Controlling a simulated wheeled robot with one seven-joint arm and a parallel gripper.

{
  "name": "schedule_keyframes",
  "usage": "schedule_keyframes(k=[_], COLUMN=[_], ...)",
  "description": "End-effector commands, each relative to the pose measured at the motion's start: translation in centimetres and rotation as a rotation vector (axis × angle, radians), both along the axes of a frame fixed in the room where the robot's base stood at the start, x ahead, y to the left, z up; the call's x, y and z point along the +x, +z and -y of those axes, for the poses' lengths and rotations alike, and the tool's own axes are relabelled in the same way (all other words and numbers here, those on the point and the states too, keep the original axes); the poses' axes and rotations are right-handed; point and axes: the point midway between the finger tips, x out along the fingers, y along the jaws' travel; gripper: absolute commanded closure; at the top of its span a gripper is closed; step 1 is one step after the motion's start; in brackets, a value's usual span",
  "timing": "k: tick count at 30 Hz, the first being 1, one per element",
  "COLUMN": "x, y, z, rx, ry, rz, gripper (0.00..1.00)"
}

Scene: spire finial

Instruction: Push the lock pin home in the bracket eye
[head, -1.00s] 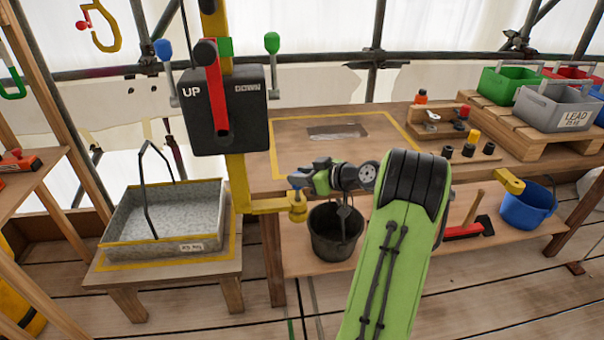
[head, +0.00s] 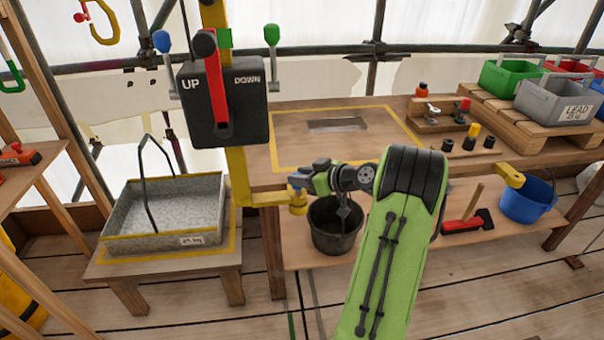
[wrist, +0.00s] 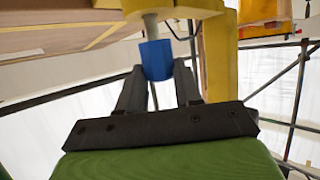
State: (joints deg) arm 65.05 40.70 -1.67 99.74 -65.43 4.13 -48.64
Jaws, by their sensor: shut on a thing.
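The lock pin has a blue head and a grey shank. In the wrist view, its blue head (wrist: 156,60) is between my two fingertips and its shank runs into the yellow bracket eye (wrist: 170,8). A short length of shank shows between head and eye. My gripper (head: 297,181) is shut on the blue head, just above the yellow bracket eye (head: 297,204) in the head view. The eye is at the end of a yellow arm on the post. The pin's far end is hidden.
A black lever box (head: 222,105) with a red lever stands above on the yellow post. A metal tray (head: 165,238) sits on a low stand at left. The workbench (head: 375,112) is behind.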

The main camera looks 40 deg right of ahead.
Motion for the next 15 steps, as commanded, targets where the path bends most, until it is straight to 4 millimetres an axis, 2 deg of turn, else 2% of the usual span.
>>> schedule_keyframes(k=[15], x=[0.0], y=[-1.3], z=[0.0], rx=[0.0], ry=[0.0], rz=[0.001], gripper=[0.98])
